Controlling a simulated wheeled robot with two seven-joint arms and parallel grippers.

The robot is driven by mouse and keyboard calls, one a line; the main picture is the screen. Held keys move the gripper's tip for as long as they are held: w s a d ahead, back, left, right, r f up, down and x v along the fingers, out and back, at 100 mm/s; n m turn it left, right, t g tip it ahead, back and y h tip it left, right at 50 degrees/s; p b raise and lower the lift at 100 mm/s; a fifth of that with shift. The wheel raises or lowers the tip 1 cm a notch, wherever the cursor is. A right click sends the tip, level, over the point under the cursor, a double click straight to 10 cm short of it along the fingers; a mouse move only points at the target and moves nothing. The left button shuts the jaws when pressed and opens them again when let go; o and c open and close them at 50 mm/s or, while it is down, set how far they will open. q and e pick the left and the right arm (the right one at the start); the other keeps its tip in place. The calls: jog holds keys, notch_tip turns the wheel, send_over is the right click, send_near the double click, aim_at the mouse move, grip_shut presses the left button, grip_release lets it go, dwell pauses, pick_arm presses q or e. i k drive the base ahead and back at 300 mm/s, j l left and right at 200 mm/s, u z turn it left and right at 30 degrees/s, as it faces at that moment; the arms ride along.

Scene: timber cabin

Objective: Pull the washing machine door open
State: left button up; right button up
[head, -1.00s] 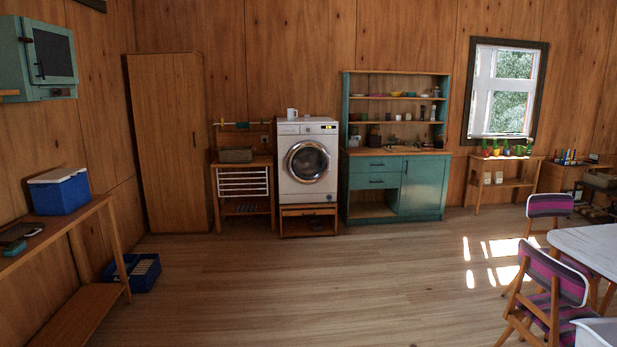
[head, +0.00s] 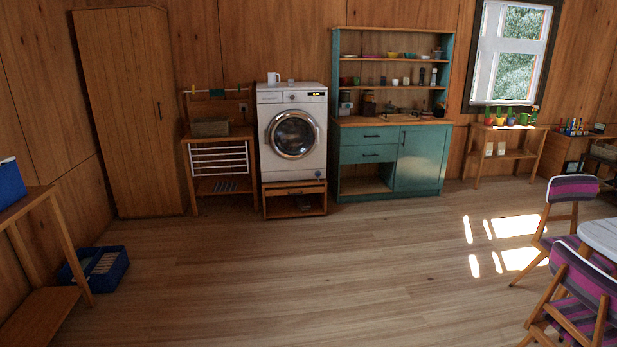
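The white washing machine (head: 274,172) stands against the back wall on a low wooden stand (head: 295,200). Its round door (head: 292,134) has a chrome ring and dark glass, faces me and looks shut. A small lit display is at the top right of its front, and a white mug (head: 273,78) stands on its top. Neither of my grippers shows in the head view. The machine is across the room from me.
A wooden rack table (head: 219,137) stands left of the machine, a teal kitchen unit (head: 420,160) right of it. A blue crate (head: 95,268) lies on the floor at left. Striped chairs (head: 572,190) stand at right. The middle floor (head: 300,275) is clear.

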aim_at(271, 135)
jog(key=i, duration=2.65)
jog(key=i+l, duration=0.1)
jog(key=i, duration=2.55)
jog(key=i+u, duration=0.25)
jog(key=i, duration=0.15)
jog(key=i+l+u, duration=0.25)
jog(key=i, duration=0.2)
jog(key=i+u, duration=0.2)
jog(key=i, duration=0.2)
